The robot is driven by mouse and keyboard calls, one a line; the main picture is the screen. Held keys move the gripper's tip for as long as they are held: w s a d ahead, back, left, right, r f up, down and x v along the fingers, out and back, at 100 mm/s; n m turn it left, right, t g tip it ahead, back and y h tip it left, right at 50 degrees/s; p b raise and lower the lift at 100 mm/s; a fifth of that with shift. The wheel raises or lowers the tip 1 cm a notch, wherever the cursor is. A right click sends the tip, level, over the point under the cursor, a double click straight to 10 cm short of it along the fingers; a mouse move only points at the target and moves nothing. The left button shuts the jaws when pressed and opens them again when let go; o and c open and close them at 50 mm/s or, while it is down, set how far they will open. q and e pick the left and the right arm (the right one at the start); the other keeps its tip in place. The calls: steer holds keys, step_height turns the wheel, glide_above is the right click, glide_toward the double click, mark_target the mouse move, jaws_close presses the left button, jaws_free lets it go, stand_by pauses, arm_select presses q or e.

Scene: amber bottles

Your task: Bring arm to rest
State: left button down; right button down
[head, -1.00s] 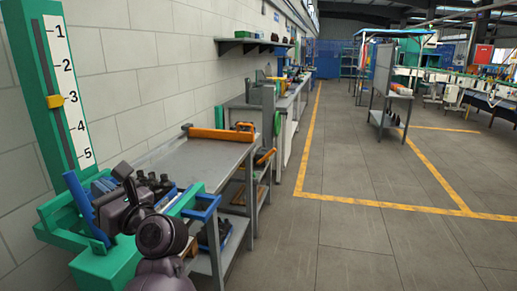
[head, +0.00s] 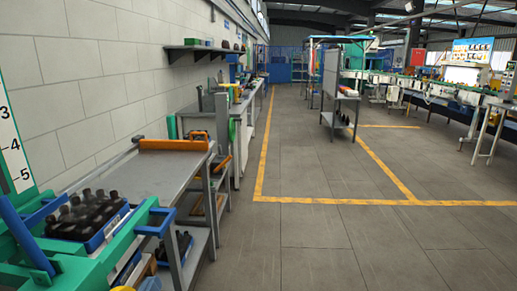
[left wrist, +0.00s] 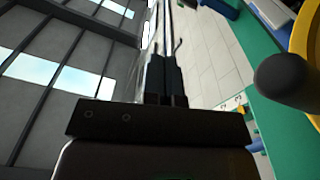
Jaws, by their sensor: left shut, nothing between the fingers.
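My left gripper (left wrist: 164,80) shows in the left wrist view, its two dark fingers together and nothing between them. It points up past the pale block wall and the windows. I cannot make out either gripper in the head view. Several dark bottles (head: 88,212) stand in a blue crate (head: 107,236) on the grey workbench (head: 150,175) at the left. More dark bottles (head: 180,243) stand on the shelf below. My right gripper is in neither view.
A green frame (head: 80,270) with a blue lever (head: 25,240) and a numbered scale (head: 14,160) stands at the near left. An orange bar (head: 172,145) lies at the bench's far end. The floor (head: 310,235) to the right is clear.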

arm_select(q)
steer(key=s+a+f+m+g, duration=0.1)
steer(key=s+a+f+g, duration=0.1)
steer(key=s+f, duration=0.8)
steer(key=s+a+f+m+g+y, duration=0.1)
steer(key=s+f+g, duration=0.4)
steer(key=s+f, duration=0.6)
steer(key=shift+s+a+f+m, duration=0.25)
steer(key=shift+a+m, duration=0.25)
steer(key=shift+a, duration=0.2)
